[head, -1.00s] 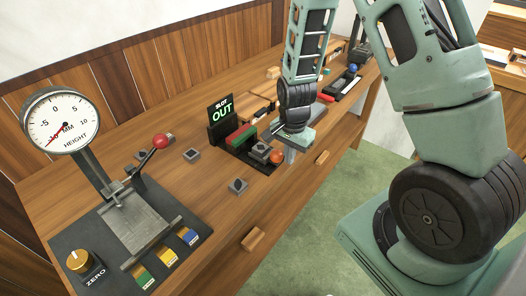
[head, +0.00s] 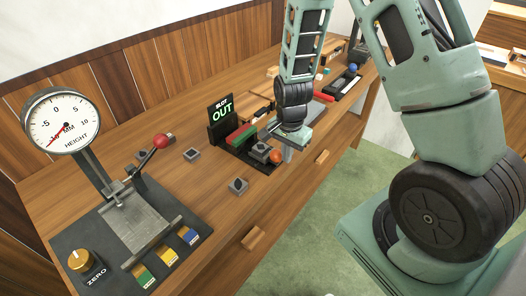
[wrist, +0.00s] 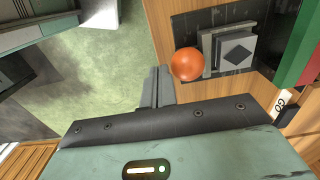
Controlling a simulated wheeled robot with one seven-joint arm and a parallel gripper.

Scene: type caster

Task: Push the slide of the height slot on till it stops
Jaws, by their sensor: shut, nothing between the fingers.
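The height slot's slide has an orange ball knob (head: 275,157), which also shows in the wrist view (wrist: 186,64). The slot's display (head: 221,110) reads "SLOT OUT" in green. My gripper (wrist: 157,75) is shut and empty. In the wrist view its fingertips are just left of the orange knob, with a small gap or light contact; I cannot tell which. In the head view my wrist hides the fingertips.
A height gauge (head: 62,121) with a red-knobbed lever (head: 162,141) stands at the left. Loose grey blocks (head: 238,186) lie on the wooden bench (head: 215,215). Green and red bars (wrist: 299,40) stand behind the slot. Open floor lies before the bench.

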